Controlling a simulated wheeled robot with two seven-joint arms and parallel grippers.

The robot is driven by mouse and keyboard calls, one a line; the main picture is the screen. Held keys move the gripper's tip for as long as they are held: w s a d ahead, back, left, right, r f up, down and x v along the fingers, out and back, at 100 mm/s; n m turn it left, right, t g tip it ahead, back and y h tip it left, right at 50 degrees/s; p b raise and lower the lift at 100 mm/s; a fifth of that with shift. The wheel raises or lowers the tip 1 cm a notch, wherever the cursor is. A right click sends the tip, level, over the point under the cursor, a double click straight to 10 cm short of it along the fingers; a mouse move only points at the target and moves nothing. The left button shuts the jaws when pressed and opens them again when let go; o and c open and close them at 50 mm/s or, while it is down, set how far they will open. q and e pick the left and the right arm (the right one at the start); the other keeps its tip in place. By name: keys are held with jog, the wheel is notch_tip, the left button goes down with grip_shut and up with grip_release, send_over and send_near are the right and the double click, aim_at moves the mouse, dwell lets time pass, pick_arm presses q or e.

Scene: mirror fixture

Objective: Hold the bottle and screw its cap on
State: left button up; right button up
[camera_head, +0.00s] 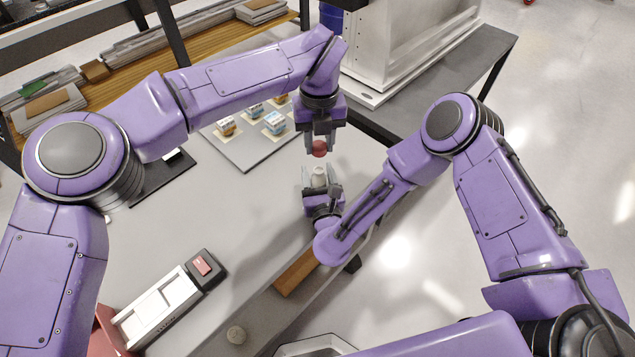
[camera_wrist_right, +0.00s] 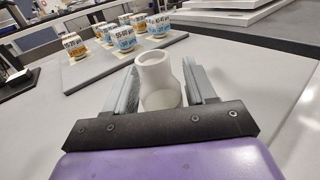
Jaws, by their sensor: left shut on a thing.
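A white bottle (camera_head: 319,177) with a narrow neck and an uncovered mouth stands upright between the fingers of my right gripper (camera_head: 319,186). The right wrist view also shows the bottle (camera_wrist_right: 158,80), with a grey finger close on each side. Whether the fingers touch it I cannot tell. My left gripper (camera_head: 320,149) points down and is shut on a red cap (camera_head: 319,148). The cap is above the bottle's mouth, with a gap between them. The cap and left gripper are outside the right wrist view.
Several labelled jars (camera_wrist_right: 125,38) stand on a grey board (camera_head: 243,146) behind the bottle. A large white box (camera_head: 400,50) stands at the back. The table around the bottle is clear.

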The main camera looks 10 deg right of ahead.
aim_at(319, 170)
grip_shut()
pick_arm(q)
jog(key=shift+w+f, duration=0.15)
jog(key=shift+f, duration=2.4)
pick_arm(e)
jog(key=shift+s, duration=0.1)
pick_arm(q)
jog(key=shift+f, duration=0.9)
pick_arm(e)
jog(key=shift+f, duration=0.1)
pick_arm(q)
jog(key=shift+f, duration=0.55)
